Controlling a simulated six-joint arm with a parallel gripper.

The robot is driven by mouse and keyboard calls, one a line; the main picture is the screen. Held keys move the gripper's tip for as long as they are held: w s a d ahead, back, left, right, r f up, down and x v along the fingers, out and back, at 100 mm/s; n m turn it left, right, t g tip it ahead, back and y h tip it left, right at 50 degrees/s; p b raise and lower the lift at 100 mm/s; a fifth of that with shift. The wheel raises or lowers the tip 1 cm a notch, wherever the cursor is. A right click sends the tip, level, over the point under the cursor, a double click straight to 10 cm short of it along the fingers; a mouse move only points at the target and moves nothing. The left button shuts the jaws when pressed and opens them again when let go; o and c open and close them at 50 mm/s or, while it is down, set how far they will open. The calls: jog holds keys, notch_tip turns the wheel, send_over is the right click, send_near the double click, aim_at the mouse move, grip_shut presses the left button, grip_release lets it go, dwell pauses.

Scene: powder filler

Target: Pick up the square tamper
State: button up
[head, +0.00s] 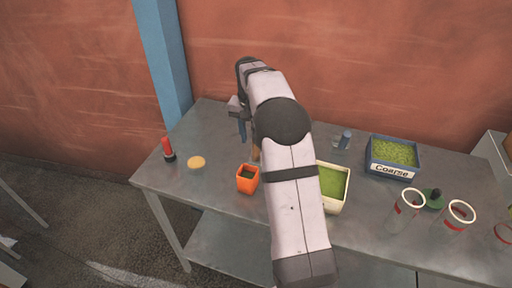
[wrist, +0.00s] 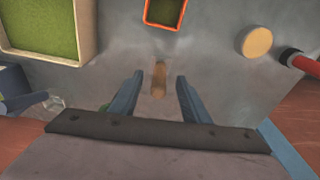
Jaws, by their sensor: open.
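A small wooden handle-like piece (wrist: 159,88) stands between my fingers in the wrist view. It is probably the square tamper's handle; its base cannot be made out. In the head view a bit of the wood (head: 256,151) shows beside my arm, which hides the rest. My gripper (wrist: 159,77) is open, with one blue finger on each side of the wood and a gap on both sides. In the head view one blue finger (head: 242,130) shows above the table, left of my arm.
An orange square cup (head: 241,188) with green contents stands close by. A cream tray (head: 346,203) of green powder is to the right, partly behind my arm. A tan disc (head: 196,162) and a red-handled tool (head: 168,147) are left. The blue "Coarse" bin (head: 391,171) and clear cylinders (head: 401,215) stand right.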

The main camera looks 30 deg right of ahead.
jog(key=shift+w+d+r, duration=0.1)
jog(key=shift+w+d, duration=0.35)
jog(key=shift+d, duration=0.15)
jog(key=shift+w+d+f+p, duration=0.1)
jog(key=shift+w+f+p, duration=0.1)
jog(key=shift+f+p, duration=0.75)
jog(key=shift+w+d+f+p, duration=0.15)
jog(key=shift+f+p, duration=0.25)
jog(key=shift+f, duration=1.05)
jog(key=shift+w+d+f+p, duration=0.1)
jog(key=shift+w+f+p, duration=0.1)
jog(key=shift+f+p, duration=0.75)
jog(key=shift+f+b, duration=0.25)
jog(key=shift+b, duration=0.05)
jog(key=c, duration=1.1)
